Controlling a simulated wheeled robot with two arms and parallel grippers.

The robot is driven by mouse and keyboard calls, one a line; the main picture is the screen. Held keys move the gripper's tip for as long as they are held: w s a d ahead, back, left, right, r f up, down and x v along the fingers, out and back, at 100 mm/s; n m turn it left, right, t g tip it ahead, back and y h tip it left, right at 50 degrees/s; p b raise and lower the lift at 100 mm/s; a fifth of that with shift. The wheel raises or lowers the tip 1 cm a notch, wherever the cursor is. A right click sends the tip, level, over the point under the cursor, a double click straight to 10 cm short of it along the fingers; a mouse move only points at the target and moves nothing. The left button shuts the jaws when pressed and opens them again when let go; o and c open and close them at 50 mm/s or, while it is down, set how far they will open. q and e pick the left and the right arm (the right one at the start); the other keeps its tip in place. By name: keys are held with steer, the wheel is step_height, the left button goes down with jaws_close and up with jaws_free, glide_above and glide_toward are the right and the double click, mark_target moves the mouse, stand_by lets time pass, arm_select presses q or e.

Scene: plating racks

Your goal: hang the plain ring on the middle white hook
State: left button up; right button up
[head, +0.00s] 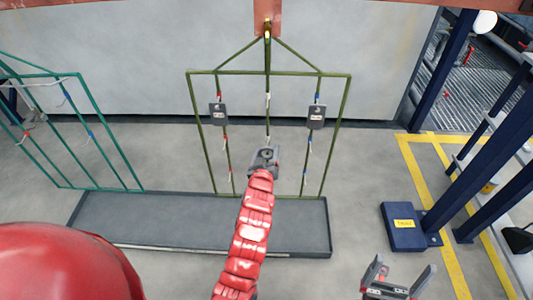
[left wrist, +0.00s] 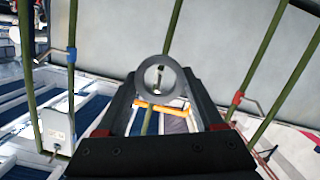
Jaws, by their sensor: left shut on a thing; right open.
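The plain grey ring (left wrist: 160,96) is held between the jaws of my left gripper (head: 264,156), which is shut on it. In the left wrist view the ring faces the camera, and a small whitish piece shows through its hole. In the head view my left gripper is at the lower end of the rack's middle rod (head: 267,80). A white hook (head: 267,100) shows on that rod above the gripper, and another white part (head: 268,140) is right by the jaws. I cannot tell whether the ring touches a hook. My right gripper (head: 398,280) is open and empty at the lower right.
Grey tagged plates (head: 218,113) and (head: 316,116) hang on the side rods of the green rack (head: 340,120). A grey tray (head: 160,215) lies below. A teal rack (head: 100,130) stands left. A blue post base (head: 400,235) stands right, by yellow floor lines.

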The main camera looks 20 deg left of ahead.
arm_select(q)
steer(key=shift+w+a+f, duration=0.1)
steer(key=shift+w+f, duration=0.05)
steer(key=shift+w, duration=0.05)
steer(key=shift+w+a+f+b, duration=0.1)
steer(key=shift+w+f+b, duration=0.2)
steer(key=shift+b, duration=0.1)
steer(key=shift+r, duration=0.1)
steer(key=shift+w+f+b, duration=0.2)
steer(key=shift+f+b, duration=0.1)
steer(key=shift+b, duration=0.05)
stand_by(0.5)
steer(key=o, duration=1.6)
steer(key=shift+c, duration=0.2)
